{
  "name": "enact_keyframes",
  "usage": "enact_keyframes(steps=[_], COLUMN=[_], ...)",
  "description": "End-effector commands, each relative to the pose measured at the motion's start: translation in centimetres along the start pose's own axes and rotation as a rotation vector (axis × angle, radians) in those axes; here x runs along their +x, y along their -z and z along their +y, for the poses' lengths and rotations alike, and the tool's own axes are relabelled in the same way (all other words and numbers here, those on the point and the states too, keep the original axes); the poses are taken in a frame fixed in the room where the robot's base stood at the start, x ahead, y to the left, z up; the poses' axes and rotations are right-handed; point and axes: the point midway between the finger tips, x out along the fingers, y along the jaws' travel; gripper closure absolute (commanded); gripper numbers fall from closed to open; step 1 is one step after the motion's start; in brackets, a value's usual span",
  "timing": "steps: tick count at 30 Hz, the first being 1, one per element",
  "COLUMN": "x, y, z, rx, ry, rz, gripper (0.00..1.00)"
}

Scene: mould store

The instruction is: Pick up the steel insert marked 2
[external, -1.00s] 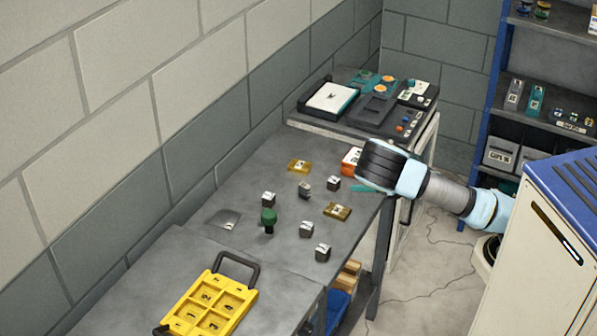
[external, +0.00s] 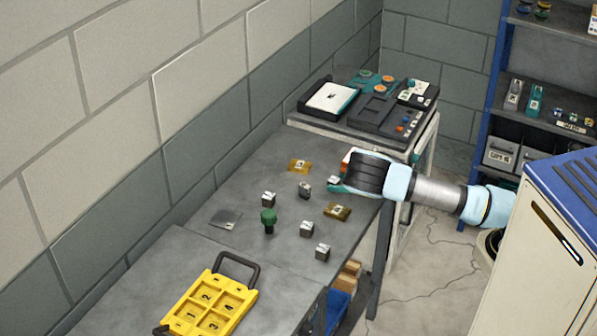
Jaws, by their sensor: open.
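Several small steel inserts stand apart on the grey bench: one at the left (external: 268,200), one in the middle (external: 305,190), two nearer the front edge (external: 307,229) (external: 323,251), and one (external: 333,180) beside my gripper. Their top marks are too small to read, so I cannot tell which is marked 2. My gripper (external: 336,186) is open, low over the right side of the bench, its teal fingers at that last insert. The gripper partly hides this insert; I cannot tell whether it is between the fingers.
Two brass-coloured blocks (external: 299,166) (external: 337,211), a green-topped knob (external: 268,217) and a grey plate (external: 226,219) lie nearby. A yellow tray with numbered compartments (external: 213,299) is in front. A black equipment tray (external: 372,108) stands at the back.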

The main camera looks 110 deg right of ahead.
Motion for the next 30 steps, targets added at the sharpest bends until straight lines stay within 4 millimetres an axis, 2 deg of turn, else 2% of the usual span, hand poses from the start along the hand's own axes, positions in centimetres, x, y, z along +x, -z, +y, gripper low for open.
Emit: enact_keyframes(steps=[4, 11, 30], x=[1.01, 1.09, 1.06], y=[-0.02, 0.07, 0.04], z=[-0.02, -0.01, 0.0], rx=[0.001, 0.001, 0.001], ry=[0.001, 0.001, 0.001], rz=[-0.001, 0.0, -0.001], gripper=[0.25, 0.27, 0.99])
